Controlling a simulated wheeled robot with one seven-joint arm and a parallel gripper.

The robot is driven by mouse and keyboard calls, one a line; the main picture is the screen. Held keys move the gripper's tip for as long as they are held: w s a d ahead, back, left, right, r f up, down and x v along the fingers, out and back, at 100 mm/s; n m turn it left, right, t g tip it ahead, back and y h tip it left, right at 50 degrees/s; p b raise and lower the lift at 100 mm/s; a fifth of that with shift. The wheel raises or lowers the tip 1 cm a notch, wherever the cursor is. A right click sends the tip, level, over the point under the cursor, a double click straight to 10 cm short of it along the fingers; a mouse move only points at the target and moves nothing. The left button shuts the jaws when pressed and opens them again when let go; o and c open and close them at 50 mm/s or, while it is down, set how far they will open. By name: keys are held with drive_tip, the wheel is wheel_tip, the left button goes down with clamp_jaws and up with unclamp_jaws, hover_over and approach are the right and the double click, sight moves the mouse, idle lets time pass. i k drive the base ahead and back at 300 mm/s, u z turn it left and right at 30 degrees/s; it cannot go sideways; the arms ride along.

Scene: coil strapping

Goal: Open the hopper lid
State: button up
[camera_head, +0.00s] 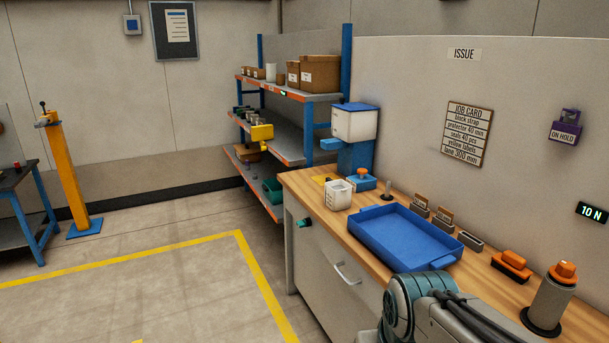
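The hopper (353,125) is a white box on a blue stand (357,158) at the far end of the wooden bench. Its blue lid (355,106) lies flat over the top and looks closed. A blue spout-like part (331,144) juts out to the left below the box. The inside of the hopper is hidden. Part of my arm, with a teal joint, shows at the bottom right over the bench's near edge, well short of the hopper. My gripper is not in view.
On the bench (318,205) are a blue tray (405,236), a white container (338,194), an orange-topped blue item (362,180), an upright pin (388,190), small card holders and an orange-capped cylinder (550,298). Shelves (305,97) stand behind.

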sight(351, 107)
drive_tip(key=z, duration=0.1)
drive_tip(key=i, duration=0.8)
drive_tip(key=u, duration=1.05)
drive_tip(key=i, duration=2.1)
drive_tip(key=z, duration=1.35)
drive_tip(key=i, duration=0.45)
drive_tip(key=z, duration=0.35)
